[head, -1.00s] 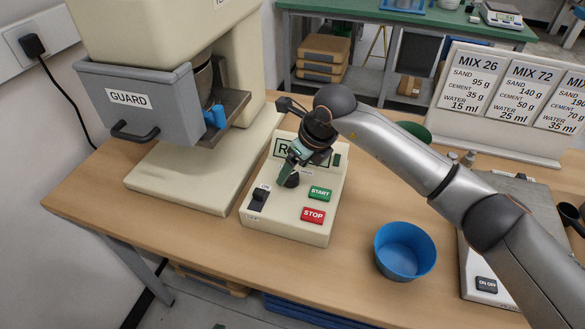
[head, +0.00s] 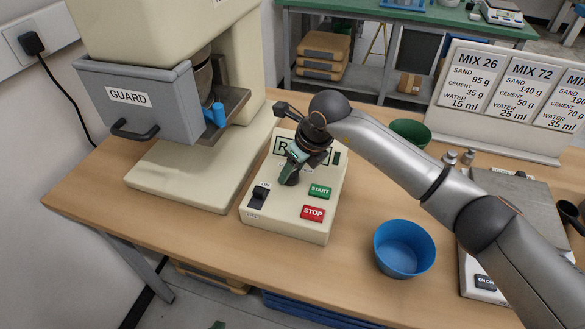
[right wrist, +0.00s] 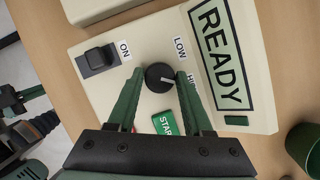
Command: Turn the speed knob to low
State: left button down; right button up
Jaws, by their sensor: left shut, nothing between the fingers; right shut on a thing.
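The speed knob (right wrist: 159,77) is a round black dial on the cream control box (head: 286,224). In the right wrist view its pale pointer faces the partly covered HIGH label (right wrist: 192,82), away from the LOW label (right wrist: 180,48). My right gripper (head: 289,178) points down over the box and is shut on the knob, one green finger on each side. In the head view it mostly hides the knob. My left gripper (right wrist: 30,101) shows at the left edge of the right wrist view, away from the box, with nothing in it.
The box also carries a black ON switch (head: 258,196), a green START button (head: 320,191), a red STOP button (head: 313,213) and a READY display (right wrist: 222,55). The mixer's guard (head: 140,100) stands left. A blue bowl (head: 404,250) and a scale (head: 520,205) stand right.

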grip_shut()
